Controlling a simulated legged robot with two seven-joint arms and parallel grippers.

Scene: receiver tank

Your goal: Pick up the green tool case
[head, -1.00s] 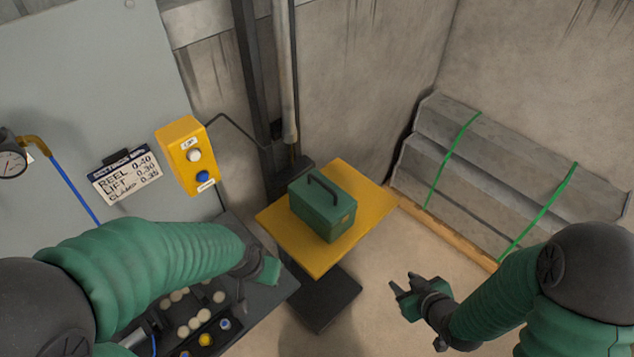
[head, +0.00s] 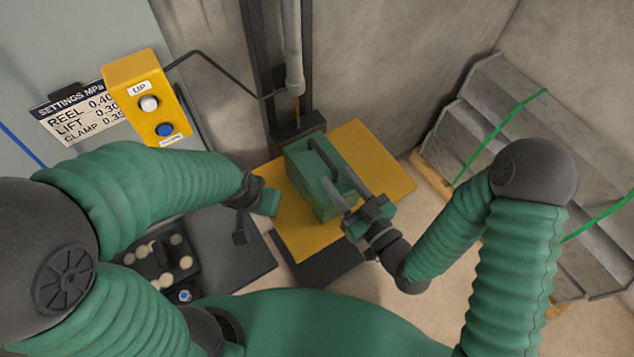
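The green tool case (head: 311,188) with a dark top handle stands upright on the yellow platform (head: 388,186). My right gripper (head: 336,177) is over the near right side of the case, its two fingers apart, with the tips close to the near end of the handle. I cannot tell whether they touch the handle or straddle it. My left gripper (head: 256,203) is beside the platform's left edge, to the left of the case. Its fingers are mostly hidden, so its opening does not show.
A yellow button box (head: 147,98) with white and blue buttons is at the upper left, next to a settings sign (head: 78,117). A dark lift post (head: 268,65) stands behind the platform. Strapped grey profiles (head: 495,120) lie at right. A dark tray (head: 155,262) holds small parts.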

